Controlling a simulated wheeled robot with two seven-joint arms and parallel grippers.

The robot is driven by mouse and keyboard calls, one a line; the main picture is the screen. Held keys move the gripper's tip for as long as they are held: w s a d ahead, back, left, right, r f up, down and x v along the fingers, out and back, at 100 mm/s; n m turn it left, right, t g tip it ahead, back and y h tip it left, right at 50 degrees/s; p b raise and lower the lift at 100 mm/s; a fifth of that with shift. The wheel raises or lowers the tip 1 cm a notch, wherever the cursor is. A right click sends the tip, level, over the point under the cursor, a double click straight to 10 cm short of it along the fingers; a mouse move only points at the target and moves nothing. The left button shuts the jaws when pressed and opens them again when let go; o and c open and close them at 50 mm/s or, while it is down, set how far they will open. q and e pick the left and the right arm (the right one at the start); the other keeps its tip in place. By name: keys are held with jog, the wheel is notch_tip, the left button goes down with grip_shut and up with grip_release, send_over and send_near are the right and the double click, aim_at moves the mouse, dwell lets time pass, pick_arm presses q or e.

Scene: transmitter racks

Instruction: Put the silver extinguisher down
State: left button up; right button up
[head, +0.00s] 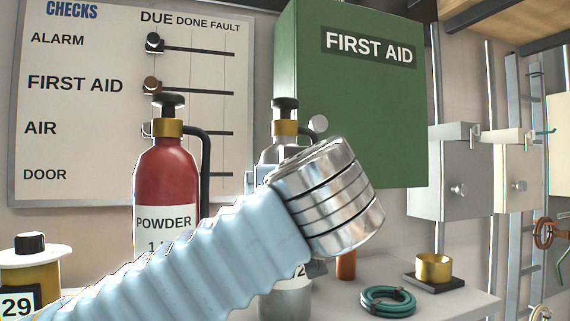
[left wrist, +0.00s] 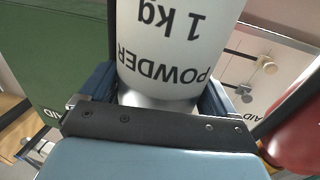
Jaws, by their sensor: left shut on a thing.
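The silver extinguisher (head: 282,155) stands upright in the head view, with a black knob and brass collar on top. My left arm crosses in front and hides most of its body. In the left wrist view its white label (left wrist: 172,55) reads POWDER 1 kg, upside down. My left gripper (left wrist: 160,92) is shut on its body, one jaw on each side. My right gripper is not in view.
A red extinguisher (head: 166,185) stands just left of the silver one. A green FIRST AID box (head: 350,110) hangs behind. A teal hose coil (head: 388,301), a brass cup (head: 433,268) and an orange cylinder (head: 346,265) are on the counter. A yellow-and-white container (head: 30,270) is at far left.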

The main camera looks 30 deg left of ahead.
pick_arm(q)
jog(key=shift+f, duration=0.25)
jog(key=o, duration=1.8)
jog(key=shift+f, duration=0.1)
jog(key=v, duration=1.2)
jog(key=shift+d, duration=0.15)
